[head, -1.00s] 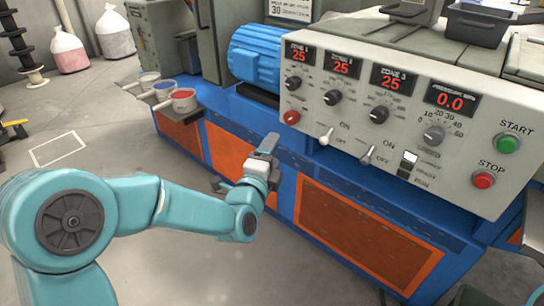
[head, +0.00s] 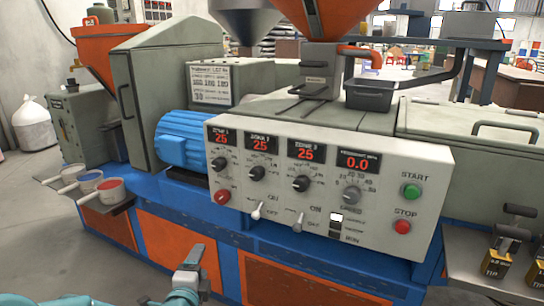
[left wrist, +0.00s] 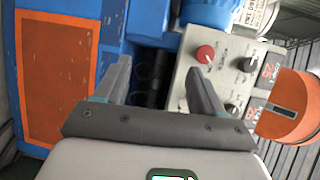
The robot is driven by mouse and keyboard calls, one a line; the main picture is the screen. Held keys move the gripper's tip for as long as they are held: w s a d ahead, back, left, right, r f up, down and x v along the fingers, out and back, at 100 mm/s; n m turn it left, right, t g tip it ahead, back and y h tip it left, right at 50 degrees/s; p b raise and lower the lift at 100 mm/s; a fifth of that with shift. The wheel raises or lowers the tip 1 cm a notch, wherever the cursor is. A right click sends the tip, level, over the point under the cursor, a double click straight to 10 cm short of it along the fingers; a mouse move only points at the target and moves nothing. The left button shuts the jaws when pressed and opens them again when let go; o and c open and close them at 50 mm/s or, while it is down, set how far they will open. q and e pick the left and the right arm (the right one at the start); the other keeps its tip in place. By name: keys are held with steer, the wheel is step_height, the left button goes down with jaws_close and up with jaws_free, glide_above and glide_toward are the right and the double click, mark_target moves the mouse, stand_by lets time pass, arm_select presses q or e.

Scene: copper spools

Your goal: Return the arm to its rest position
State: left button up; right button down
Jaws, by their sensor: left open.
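My left gripper (head: 192,258) is low in the head view, in front of the machine's blue and orange lower front. My teal left arm (head: 150,300) shows only at the bottom edge. In the left wrist view, the two grey fingers of my left gripper (left wrist: 159,66) stand apart with nothing between them. Beyond them are the machine's blue frame and a dark gap. My right gripper is in neither view.
The control panel (head: 320,190) with knobs, switches and red displays stands above my left gripper. A blue motor (head: 183,140) is at its left. Small pots (head: 103,190) sit on a side shelf. A metal table (head: 490,275) with boxes is at right. Grey floor (head: 60,235) is open at left.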

arm_select(q)
steer(key=s+d+f+n+g+h, duration=0.1)
steer(key=s+f+n+g, duration=0.15)
steer(key=s+f, duration=0.45)
steer(key=s+d+f+n+g, duration=0.1)
steer(key=s+f+n+g, duration=0.15)
steer(key=f, duration=0.75)
steer(key=s+d+f+n+g+h, duration=0.1)
steer(key=s+f+g, duration=0.35)
steer(key=f, duration=0.45)
steer(key=s+d+f+n+g+h, duration=0.1)
steer(key=s+d+f+n+g, duration=0.15)
steer(key=s+n, duration=0.5)
steer(key=s+d+f+n+g+h, duration=0.1)
steer(key=s+d+f+n+g, duration=0.15)
steer(key=s+n, duration=0.5)
step_height(320, 180, up, 33)
steer(key=s+d+m+g+p, duration=0.1)
steer(key=s+p, duration=0.1)
steer(key=p, duration=3.2)
steer(key=shift+s+r+h, duration=0.15)
steer(key=shift+s+h, duration=0.05)
steer(key=shift+h, duration=0.1)
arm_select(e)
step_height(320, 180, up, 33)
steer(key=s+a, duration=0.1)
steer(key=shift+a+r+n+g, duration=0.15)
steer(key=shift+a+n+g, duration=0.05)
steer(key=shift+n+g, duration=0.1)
